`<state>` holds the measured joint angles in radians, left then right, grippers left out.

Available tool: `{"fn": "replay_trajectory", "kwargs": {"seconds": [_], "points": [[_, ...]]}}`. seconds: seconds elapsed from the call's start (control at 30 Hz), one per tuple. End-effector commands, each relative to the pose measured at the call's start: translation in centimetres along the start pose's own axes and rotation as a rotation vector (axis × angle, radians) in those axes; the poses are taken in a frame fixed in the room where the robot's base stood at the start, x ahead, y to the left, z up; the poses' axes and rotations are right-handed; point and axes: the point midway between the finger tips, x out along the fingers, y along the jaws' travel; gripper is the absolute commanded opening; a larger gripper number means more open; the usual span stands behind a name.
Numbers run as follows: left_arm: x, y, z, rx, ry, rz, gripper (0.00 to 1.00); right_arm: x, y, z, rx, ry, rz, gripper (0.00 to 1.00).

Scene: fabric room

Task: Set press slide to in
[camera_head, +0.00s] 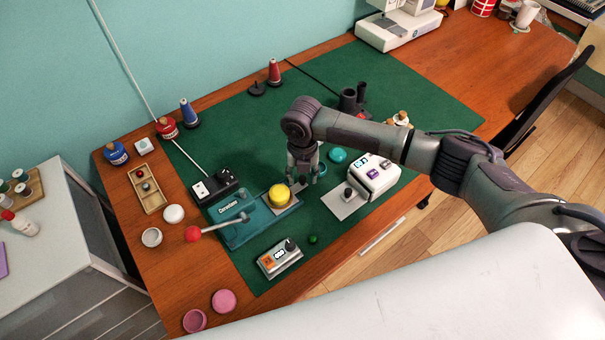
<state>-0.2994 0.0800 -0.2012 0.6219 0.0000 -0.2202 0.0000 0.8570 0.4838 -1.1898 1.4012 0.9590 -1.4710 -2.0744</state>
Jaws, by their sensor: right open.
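A teal press (230,226) with white lettering and a red-knobbed lever (194,233) sits on the green mat. Against its right side is a small flat plate (291,208) bearing a yellow round piece (278,195); it looks like the press slide, and I cannot tell its exact position. My right gripper (304,176) points down, open, just right of and behind the yellow piece. Its fingertips partly overlap the dark mat, so contact with the plate cannot be told. My left gripper is not in view.
A white device (378,176) with purple buttons and a grey plate (344,202) stands to the right. A small grey box (279,258) with an orange display lies in front, beside a green ball (313,239).

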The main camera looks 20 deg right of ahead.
Motion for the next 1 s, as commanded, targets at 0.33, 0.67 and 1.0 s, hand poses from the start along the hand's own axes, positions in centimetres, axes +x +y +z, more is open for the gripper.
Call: {"fn": "replay_trajectory", "kwargs": {"seconds": [0.33,0.67,1.0], "points": [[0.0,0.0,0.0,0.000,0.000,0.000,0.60,0.0,0.0,0.0,0.001,0.000,0.000,0.00],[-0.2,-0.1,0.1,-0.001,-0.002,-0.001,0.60,-0.1,0.4,-0.2,-0.001,0.001,0.000,0.00],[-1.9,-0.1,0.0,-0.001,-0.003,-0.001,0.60,-0.2,6.5,-4.3,-0.002,0.003,0.001,0.00]]}}
